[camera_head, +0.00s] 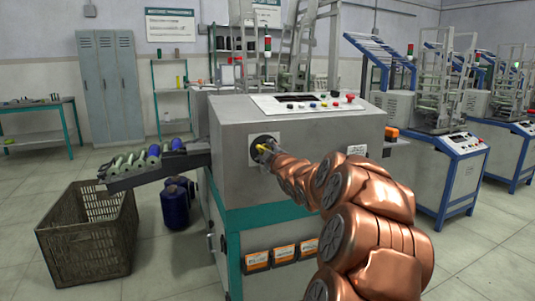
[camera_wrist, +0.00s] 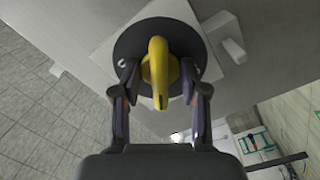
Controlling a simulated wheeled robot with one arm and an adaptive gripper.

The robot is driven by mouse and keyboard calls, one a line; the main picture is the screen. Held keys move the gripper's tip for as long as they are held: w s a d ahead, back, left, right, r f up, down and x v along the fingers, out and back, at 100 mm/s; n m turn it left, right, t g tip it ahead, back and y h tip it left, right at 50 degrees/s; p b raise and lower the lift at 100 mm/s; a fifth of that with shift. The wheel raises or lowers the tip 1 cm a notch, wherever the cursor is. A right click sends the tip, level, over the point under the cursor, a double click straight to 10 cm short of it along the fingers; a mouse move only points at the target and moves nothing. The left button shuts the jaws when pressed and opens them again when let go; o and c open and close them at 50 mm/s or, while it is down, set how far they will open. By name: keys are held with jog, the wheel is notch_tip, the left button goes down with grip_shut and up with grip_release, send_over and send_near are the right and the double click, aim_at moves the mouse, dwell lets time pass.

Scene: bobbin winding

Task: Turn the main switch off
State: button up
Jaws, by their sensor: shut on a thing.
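The main switch is a yellow rotary handle (camera_wrist: 158,72) on a round black plate (camera_wrist: 187,40). In the wrist view its handle stands upright between my two fingers. In the head view the switch (camera_head: 262,148) sits on a pale square on the front of the grey machine (camera_head: 230,165). My gripper (camera_wrist: 160,88) is shut on the yellow handle, one finger on each side. In the head view my gripper (camera_head: 267,151) is at the switch and partly covers it. The markings on the plate cannot be read.
A control panel (camera_head: 320,105) with coloured buttons and a red knob tops the machine. A tray of bobbins (camera_head: 150,170) juts out at left above a brown crate (camera_head: 88,235). Blue spools (camera_head: 175,205) stand on the floor. Similar machines (camera_head: 445,150) stand at right.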

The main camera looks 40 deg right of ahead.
jog(key=shift+d, duration=0.1)
jog(key=shift+n+b, duration=1.3)
jog(key=shift+n, duration=0.5)
jog(key=o, duration=1.8)
jog(key=shift+c, duration=0.2)
jog(key=v, duration=0.9)
